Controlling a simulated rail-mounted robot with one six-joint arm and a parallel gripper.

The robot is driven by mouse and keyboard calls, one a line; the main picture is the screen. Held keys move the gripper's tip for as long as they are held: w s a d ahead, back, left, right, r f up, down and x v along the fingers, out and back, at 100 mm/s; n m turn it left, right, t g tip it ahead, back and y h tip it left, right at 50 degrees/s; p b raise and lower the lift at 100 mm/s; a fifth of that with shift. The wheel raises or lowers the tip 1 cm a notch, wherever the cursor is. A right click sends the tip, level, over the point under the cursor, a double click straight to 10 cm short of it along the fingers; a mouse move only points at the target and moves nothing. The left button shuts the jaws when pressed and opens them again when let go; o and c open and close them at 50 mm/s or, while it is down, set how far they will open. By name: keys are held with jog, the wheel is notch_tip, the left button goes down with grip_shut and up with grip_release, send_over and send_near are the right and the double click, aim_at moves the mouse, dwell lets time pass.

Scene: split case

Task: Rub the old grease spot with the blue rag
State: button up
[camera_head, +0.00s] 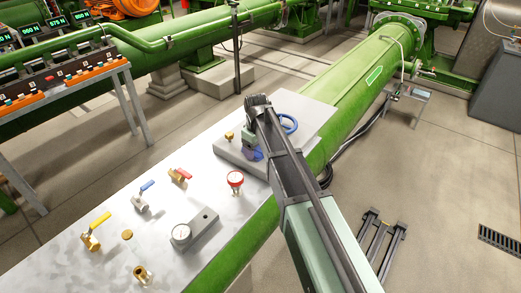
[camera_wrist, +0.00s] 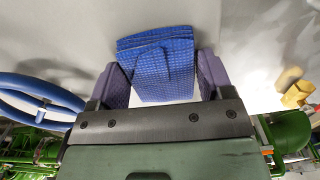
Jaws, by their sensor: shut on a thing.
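The blue rag (camera_wrist: 163,65) is a folded, textured cloth held between the two purple jaw pads of my gripper (camera_wrist: 164,82). It reaches out past the fingertips over a pale grey surface. In the head view my gripper (camera_head: 251,150) is low over the raised grey plate (camera_head: 229,155), and the rag is mostly hidden there or merges with the jaws. I cannot tell whether the rag touches the surface.
A blue handwheel (camera_head: 289,123) stands right of my gripper, with a brass fitting (camera_head: 229,136) to its left. A green pipe (camera_head: 350,82) runs behind.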

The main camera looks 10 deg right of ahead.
notch_tip(320, 180, up, 6)
jog(key=p, duration=0.6)
notch_tip(320, 180, up, 3)
jog(key=p, duration=0.3)
jog(key=shift+r, duration=0.15)
jog(key=shift+d, duration=0.1)
